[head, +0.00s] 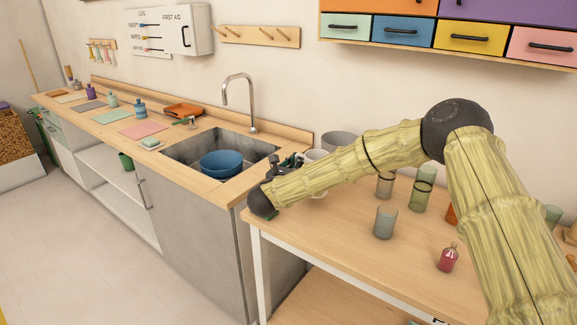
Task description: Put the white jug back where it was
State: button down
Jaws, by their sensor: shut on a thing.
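The white jug (316,155) is near the middle of the head view, behind my forearm. The gripper is shut on the jug, though the fingers are small and partly hidden. I cannot tell whether the jug touches a surface.
A grey container (342,142) stands just behind the jug. The wooden table (335,235) holds a grey-green cup (385,222), a green glass (421,196) and a red bottle (447,258). A sink (262,147) with a blue bowl (221,163) and tall faucet (252,98) is left. The table's front left is clear.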

jog(key=w+a+f, duration=0.1)
jog(key=w+a+f+p, duration=0.1)
jog(key=w+f, duration=0.1)
jog(key=shift+w+a, duration=0.3)
jog(key=shift+a, duration=0.05)
jog(key=shift+d+f, duration=0.1)
jog(key=shift+f, duration=0.15)
jog(key=shift+f+b, duration=0.15)
jog(key=shift+b, duration=0.15)
jog(key=c, duration=1.5)
grip_release()
jog(key=shift+p, duration=0.9)
